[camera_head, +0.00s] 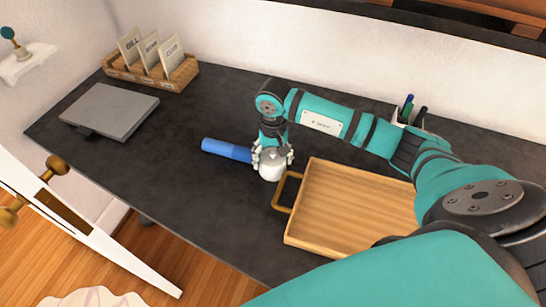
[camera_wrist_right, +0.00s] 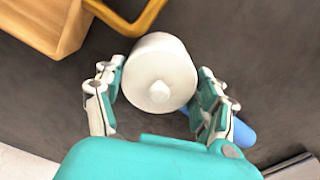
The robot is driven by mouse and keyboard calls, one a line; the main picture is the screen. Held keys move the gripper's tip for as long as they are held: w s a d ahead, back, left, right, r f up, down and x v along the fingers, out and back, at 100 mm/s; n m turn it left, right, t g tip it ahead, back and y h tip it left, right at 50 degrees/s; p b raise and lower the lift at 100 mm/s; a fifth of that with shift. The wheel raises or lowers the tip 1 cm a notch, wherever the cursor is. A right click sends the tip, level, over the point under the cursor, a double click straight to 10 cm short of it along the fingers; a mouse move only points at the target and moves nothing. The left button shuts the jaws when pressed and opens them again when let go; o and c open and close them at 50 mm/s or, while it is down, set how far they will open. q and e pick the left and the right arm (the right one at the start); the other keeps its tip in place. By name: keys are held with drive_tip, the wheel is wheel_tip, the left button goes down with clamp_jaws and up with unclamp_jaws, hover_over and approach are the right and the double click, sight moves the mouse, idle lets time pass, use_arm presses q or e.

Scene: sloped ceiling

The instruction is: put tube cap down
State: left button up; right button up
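The tube cap (camera_head: 271,168) is white and round with a small knob. It sits between the fingers of my right gripper (camera_head: 273,158), low over the dark desk beside the tray. In the right wrist view the cap (camera_wrist_right: 160,75) fills the space between the fingers (camera_wrist_right: 160,82), which appear to touch it on both sides. I cannot tell whether its underside touches the desk. A blue tube (camera_head: 226,149) lies on the desk just left of the gripper; its right end is partly hidden behind the gripper. My left gripper is out of view.
A wooden tray (camera_head: 296,233) with a handle (camera_head: 285,190) stands right of the cap. A grey laptop-like slab (camera_head: 112,108) and a wooden card box (camera_head: 150,75) are at the left. A pen holder (camera_head: 405,118) stands at the back. The desk's left middle is clear.

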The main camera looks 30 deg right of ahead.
sight(273, 153)
drive_tip(key=o, duration=0.4)
drive_tip(key=shift+d+f, duration=0.2)
drive_tip(key=shift+f, duration=0.15)
drive_tip(key=shift+r+p, duration=1)
drive_tip(key=shift+p, duration=0.15)
drive_tip(key=shift+w+r+b, duration=0.15)
drive_tip(key=shift+r+b, duration=0.55)
drive_tip(key=shift+b, duration=0.05)
wheel_tip(273, 153, up, 10)
drive_tip(key=shift+r+b, duration=0.1)
drive_tip(key=shift+b, duration=0.95)
drive_tip(key=shift+s+a, duration=0.1)
drive_tip(key=shift+s, duration=0.1)
